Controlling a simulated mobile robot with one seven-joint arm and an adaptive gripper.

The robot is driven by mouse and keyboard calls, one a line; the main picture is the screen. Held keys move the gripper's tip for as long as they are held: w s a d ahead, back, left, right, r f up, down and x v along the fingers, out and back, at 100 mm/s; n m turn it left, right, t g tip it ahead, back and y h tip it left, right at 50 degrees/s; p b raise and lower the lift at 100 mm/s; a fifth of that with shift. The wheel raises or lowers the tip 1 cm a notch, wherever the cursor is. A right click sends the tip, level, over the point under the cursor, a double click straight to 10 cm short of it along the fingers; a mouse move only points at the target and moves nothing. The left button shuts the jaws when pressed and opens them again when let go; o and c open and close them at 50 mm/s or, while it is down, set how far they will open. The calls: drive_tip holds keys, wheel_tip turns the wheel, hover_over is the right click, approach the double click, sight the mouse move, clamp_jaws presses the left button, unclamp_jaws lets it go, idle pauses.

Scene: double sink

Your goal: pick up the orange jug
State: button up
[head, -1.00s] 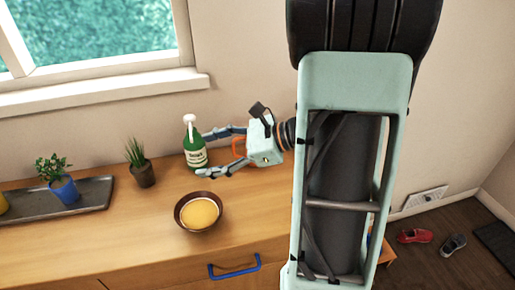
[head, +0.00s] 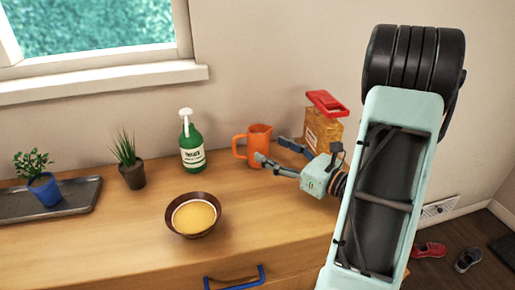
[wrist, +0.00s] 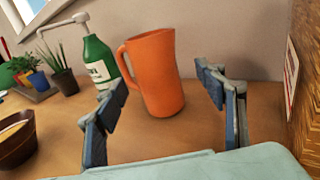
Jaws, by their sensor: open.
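The orange jug (head: 258,142) stands upright on the wooden counter (head: 120,235), near the wall, with its handle on its left side. In the wrist view the jug (wrist: 156,75) shows ahead in the opening between my fingers, its handle toward the left finger. My gripper (head: 271,150) is open and empty, to the right of the jug, with its fingers pointing toward it. The near fingertip overlaps the jug's lower part in the head view. In the wrist view both fingers of my gripper (wrist: 162,85) are spread apart. I cannot tell whether a fingertip touches the jug.
A green pump bottle (head: 191,145) stands left of the jug. A red-lidded amber container (head: 323,130) stands close to the right, behind my gripper. A brown bowl (head: 192,231) with yellow contents sits in front. Potted plants (head: 131,172) are farther left.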

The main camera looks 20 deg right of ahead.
sight(257, 142)
drive_tip(key=shift+a+x, duration=0.15)
drive_tip(key=shift+x, duration=1.4)
drive_tip(key=shift+a+x, duration=0.15)
drive_tip(key=shift+x, duration=1.35)
drive_tip(key=shift+s+r, duration=0.1)
drive_tip(key=shift+s, duration=0.1)
drive_tip(key=c, duration=1.6)
drive_tip(key=shift+r, duration=0.15)
